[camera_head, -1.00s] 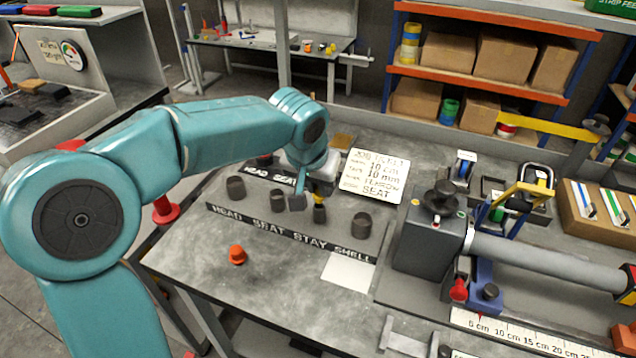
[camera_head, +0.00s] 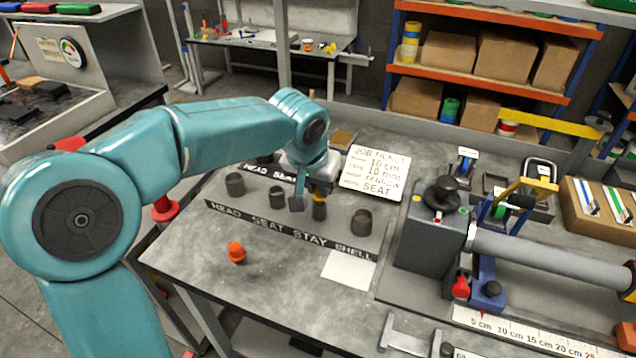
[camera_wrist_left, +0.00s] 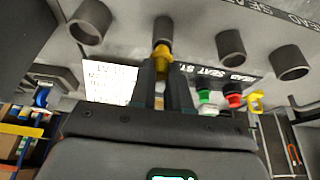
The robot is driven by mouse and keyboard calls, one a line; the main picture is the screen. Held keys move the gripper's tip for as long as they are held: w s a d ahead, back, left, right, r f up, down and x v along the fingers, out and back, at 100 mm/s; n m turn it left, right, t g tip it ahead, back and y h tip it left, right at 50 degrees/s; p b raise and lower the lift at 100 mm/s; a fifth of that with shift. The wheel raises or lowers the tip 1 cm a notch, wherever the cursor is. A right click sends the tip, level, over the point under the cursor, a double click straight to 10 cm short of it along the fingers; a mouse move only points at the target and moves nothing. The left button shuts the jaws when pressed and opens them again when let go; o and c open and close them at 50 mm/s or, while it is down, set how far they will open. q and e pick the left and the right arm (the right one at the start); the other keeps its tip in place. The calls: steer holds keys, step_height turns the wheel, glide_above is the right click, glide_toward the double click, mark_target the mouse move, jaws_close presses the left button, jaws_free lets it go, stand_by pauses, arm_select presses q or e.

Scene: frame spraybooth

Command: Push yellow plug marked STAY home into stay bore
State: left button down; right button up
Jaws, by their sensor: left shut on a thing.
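My left gripper (camera_head: 308,200) is shut on the yellow plug (camera_wrist_left: 162,57) and points down at the stay bore (camera_head: 319,211), a dark upright socket above the STAY label. In the left wrist view the plug sits between the two fingertips (camera_wrist_left: 163,75), in line with the stay bore (camera_wrist_left: 163,28). The plug's end is at the bore's mouth; I cannot tell how deep it is. In the head view only a bit of yellow shows beside the finger. The plug's marking is not readable. My right gripper is not in view.
Neighbouring sockets are head (camera_head: 235,185), seat (camera_head: 277,198) and shell (camera_head: 361,222). A job ticket (camera_head: 375,173) stands behind. An orange knob-like piece (camera_head: 237,252) and a white card (camera_head: 348,269) lie in front. A grey clamp machine (camera_head: 432,235) stands to the right.

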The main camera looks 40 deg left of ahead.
arm_select(q)
steer(key=shift+f+b, duration=0.65)
steer(key=shift+f, duration=0.2)
steer(key=c, duration=1)
jaws_free()
steer(key=p+v, duration=0.1)
steer(key=v, duration=1.5)
steer(key=shift+s+p, duration=0.2)
steer(key=shift+p, duration=0.2)
steer(key=shift+r, duration=0.1)
